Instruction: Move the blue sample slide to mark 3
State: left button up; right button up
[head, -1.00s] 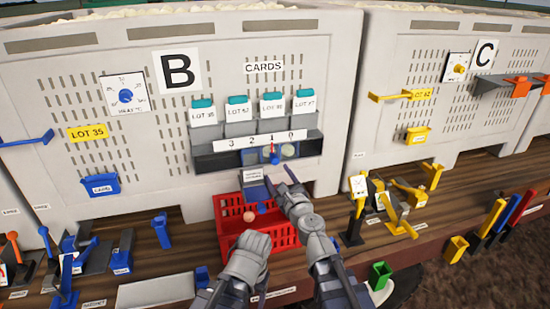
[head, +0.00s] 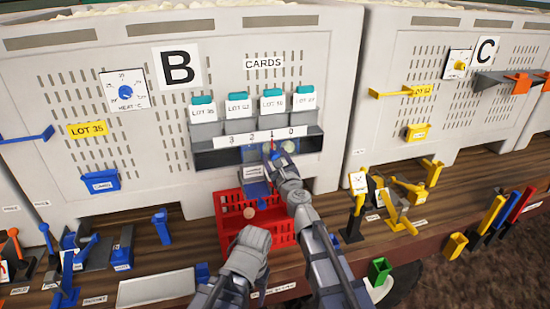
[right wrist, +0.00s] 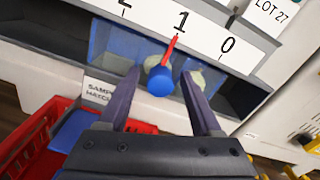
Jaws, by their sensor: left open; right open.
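The blue sample slide (right wrist: 112,45) sits in a dark slot under a white number strip (head: 252,137), which reads 3, 2, 1, 0 from left to right. In the right wrist view its blue knob (right wrist: 160,83) carries a red pointer (right wrist: 170,48) at mark 1. Mark 3 (head: 231,141) is near the strip's left end. My right gripper (right wrist: 160,76) is open, with its fingers on either side of the knob; I cannot tell whether they touch it. In the head view it partly hides the knob. My left gripper (head: 250,237) is open and low, in front of the red crate.
The red crate (head: 228,208) stands below the slot with a round pale-brown thing (head: 249,213) in it. A small labelled hatch (head: 253,172) is between slot and crate. Several LOT cards (head: 238,108) stand above the strip. Blue levers (head: 161,227) stand on the bench at left.

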jog(key=shift+w, duration=0.1)
grip_shut()
dwell(0.5)
jog(key=shift+a, duration=0.1)
dwell(0.8)
